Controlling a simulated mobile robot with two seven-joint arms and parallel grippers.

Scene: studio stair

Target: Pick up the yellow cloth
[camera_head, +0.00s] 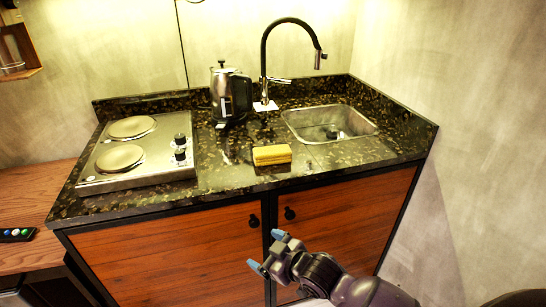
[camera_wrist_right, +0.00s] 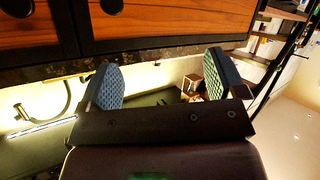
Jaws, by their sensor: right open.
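The yellow cloth (camera_head: 271,154) looks like a small folded block. It lies on the dark speckled counter (camera_head: 230,180) near its front edge, between the hot plate and the sink. My right gripper (camera_head: 269,251) is in front of the cabinet doors, below the counter edge and apart from the cloth. It is open and empty, its two blue-padded fingers spread. The same gripper (camera_wrist_right: 162,80) shows in the right wrist view, where I cannot make out the cloth. My left gripper is not in view.
A two-plate hob (camera_head: 145,181) stands left on the counter. A metal kettle (camera_head: 230,95) is behind the cloth. The sink (camera_head: 330,124) and tall black faucet (camera_head: 266,60) are to the right. Wooden cabinet doors (camera_head: 170,255) with black knobs are below. A wooden surface (camera_head: 30,200) is at left.

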